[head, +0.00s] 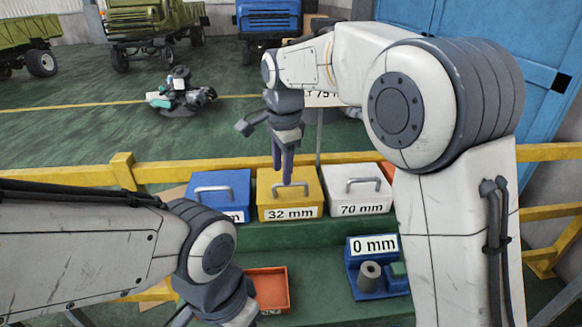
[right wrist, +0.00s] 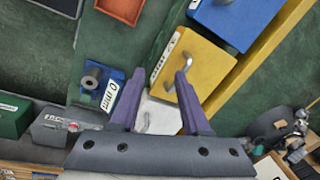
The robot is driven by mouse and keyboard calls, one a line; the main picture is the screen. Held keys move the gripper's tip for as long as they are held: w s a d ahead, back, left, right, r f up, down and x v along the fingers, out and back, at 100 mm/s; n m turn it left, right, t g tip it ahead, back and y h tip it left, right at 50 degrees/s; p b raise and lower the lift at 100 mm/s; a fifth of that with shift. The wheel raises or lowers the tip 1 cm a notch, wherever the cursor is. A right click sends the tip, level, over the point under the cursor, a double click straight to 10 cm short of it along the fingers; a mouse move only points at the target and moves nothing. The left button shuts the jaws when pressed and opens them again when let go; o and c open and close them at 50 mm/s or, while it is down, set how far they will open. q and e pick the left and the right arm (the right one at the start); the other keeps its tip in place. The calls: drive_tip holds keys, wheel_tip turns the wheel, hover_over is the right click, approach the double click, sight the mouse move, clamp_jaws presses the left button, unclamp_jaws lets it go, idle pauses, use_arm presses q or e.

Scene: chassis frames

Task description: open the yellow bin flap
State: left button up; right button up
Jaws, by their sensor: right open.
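The yellow bin (head: 312,197), labelled 32 mm, stands in a row between a blue and a white bin. Its top flap with the grey handle (head: 290,187) looks closed. My right gripper (head: 283,181) points down at the handle from above, fingers open. In the right wrist view, the yellow bin (right wrist: 208,68) and its bent handle (right wrist: 175,62) lie just beyond the open purple fingers (right wrist: 159,73), near the right fingertip. I see nothing between the fingers; whether one touches the handle, I cannot tell. My left arm comes in at lower left, its fingers out of view.
The blue bin (head: 220,184) and the white 70 mm bin (head: 356,181) flank the yellow one closely. In front are an orange tray (head: 270,270) and a blue 0 mm holder (head: 358,248) with a grey cylinder. A yellow rail (head: 215,165) runs behind the bins.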

sight(291, 185)
drive_tip(key=w+d+r+m, duration=0.1)
drive_tip(key=w+d+m, duration=0.25)
drive_tip(key=w, duration=0.25)
drive_tip(key=shift+m, duration=0.55)
drive_tip(key=f, duration=0.3)
drive_tip(key=w+f+p, duration=0.1)
drive_tip(key=f, duration=0.2)
drive_tip(key=f+p, duration=0.1)
drive_tip(key=f, duration=0.3)
drive_tip(key=shift+w+a, duration=0.35)
drive_tip(key=shift+w, duration=0.05)
clamp_jaws()
